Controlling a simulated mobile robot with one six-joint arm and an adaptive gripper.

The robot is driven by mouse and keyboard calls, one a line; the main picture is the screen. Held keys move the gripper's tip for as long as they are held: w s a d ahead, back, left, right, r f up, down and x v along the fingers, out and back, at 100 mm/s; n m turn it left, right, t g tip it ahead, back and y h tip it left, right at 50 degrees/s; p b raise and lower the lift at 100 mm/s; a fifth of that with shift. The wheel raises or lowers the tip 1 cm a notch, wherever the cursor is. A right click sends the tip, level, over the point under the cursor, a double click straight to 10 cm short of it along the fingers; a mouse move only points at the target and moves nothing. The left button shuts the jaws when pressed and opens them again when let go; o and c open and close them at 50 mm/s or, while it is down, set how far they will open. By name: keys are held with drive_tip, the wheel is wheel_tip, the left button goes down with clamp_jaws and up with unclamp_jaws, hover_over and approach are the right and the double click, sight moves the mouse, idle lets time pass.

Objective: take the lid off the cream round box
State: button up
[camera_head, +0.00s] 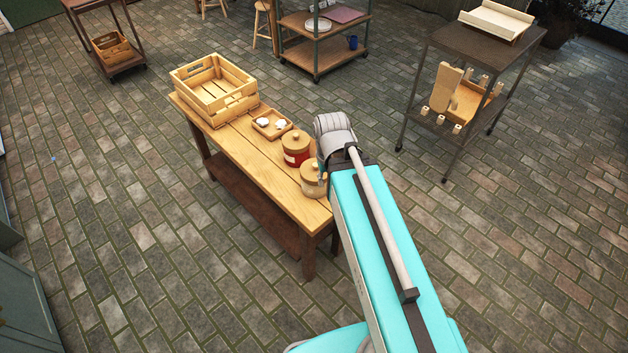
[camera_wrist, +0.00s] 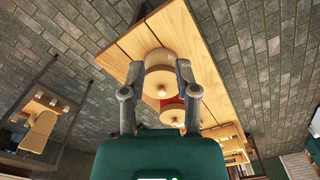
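The cream round box (camera_head: 312,190) stands on the wooden table near its right end, with its wooden lid (camera_head: 309,171) on top. My arm partly hides it in the head view. In the wrist view the round lid (camera_wrist: 160,78) with its small knob is between the two fingers of my gripper (camera_wrist: 160,65). The fingers are spread, one on each side of the lid. I cannot tell whether they touch it.
A red round box (camera_head: 295,155) with a wooden lid stands close by on the table (camera_head: 270,185). Behind it are a small tray (camera_head: 257,127) and a slatted crate (camera_head: 213,100). The table's front right corner is clear. A metal cart (camera_head: 465,40) stands at the right.

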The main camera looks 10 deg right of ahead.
idle(0.4)
drive_tip(key=shift+o, duration=1.2)
